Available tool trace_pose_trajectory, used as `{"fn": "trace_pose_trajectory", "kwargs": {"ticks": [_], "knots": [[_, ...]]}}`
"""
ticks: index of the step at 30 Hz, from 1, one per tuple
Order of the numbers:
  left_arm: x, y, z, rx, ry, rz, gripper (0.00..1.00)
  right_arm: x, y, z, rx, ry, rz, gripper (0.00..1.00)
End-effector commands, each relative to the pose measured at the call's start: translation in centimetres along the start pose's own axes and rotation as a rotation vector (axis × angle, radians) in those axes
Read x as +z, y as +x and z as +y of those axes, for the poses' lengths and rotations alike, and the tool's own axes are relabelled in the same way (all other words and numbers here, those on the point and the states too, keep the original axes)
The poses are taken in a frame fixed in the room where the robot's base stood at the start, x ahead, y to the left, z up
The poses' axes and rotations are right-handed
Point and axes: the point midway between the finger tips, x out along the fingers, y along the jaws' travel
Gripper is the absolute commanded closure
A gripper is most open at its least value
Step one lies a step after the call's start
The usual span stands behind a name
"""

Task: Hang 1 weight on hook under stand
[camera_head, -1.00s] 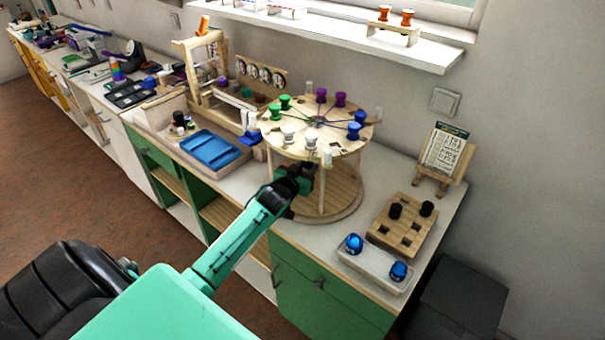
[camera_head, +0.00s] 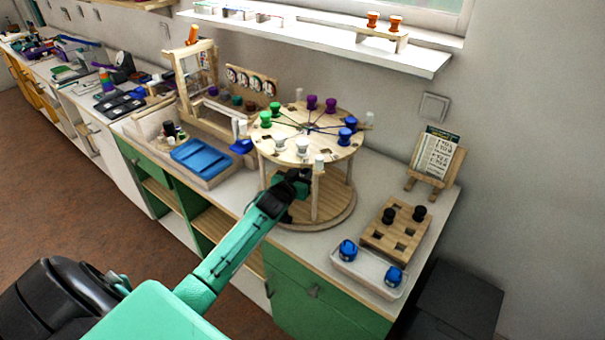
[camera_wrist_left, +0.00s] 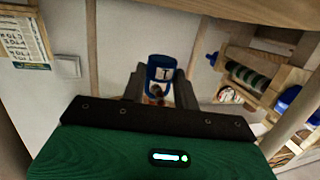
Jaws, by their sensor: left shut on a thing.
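The round wooden stand (camera_head: 290,158) has a top disc on posts over a round base. Several green, white, blue and purple spools stand on the disc, with threads running to its centre. My left gripper (camera_head: 302,178) is under the disc, between the posts. In the left wrist view my left gripper (camera_wrist_left: 160,88) is shut on a blue weight (camera_wrist_left: 160,63) with a pale marked face. The underside of the disc (camera_wrist_left: 255,10) is above it. I cannot make out the hook. Two more blue weights (camera_head: 347,250) (camera_head: 393,276) sit in a white tray. My right gripper is out of view.
A wooden block (camera_head: 395,240) with square holes holds two black pegs behind the white tray (camera_head: 365,270). A card on an easel (camera_head: 435,155) stands at the back right. Stand posts (camera_head: 316,196) flank my gripper. A blue tray (camera_head: 205,157) lies left.

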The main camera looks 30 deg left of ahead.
Motion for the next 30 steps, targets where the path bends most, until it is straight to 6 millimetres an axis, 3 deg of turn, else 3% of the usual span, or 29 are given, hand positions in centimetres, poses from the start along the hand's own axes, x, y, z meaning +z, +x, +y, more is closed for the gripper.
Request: {"fn": "trace_pose_trajectory", "kwargs": {"ticks": [5,6,9,20,26,30], "knots": [[-0.1,0.0,0.0,0.000,0.000,0.001,0.96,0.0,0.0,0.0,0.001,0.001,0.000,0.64],[-0.1,0.0,0.0,0.000,0.000,0.001,0.62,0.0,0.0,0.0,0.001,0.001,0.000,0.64],[-0.1,0.0,0.0,0.000,0.000,0.001,0.45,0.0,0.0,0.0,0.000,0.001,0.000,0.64],[0.1,-0.3,0.0,0.000,0.000,0.000,0.45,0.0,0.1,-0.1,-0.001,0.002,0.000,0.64],[0.2,-2.7,0.0,0.000,0.000,-0.001,0.45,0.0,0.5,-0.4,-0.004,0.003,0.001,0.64],[0.2,-5.4,0.0,0.000,0.000,-0.001,0.45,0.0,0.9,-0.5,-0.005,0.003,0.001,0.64]]}}
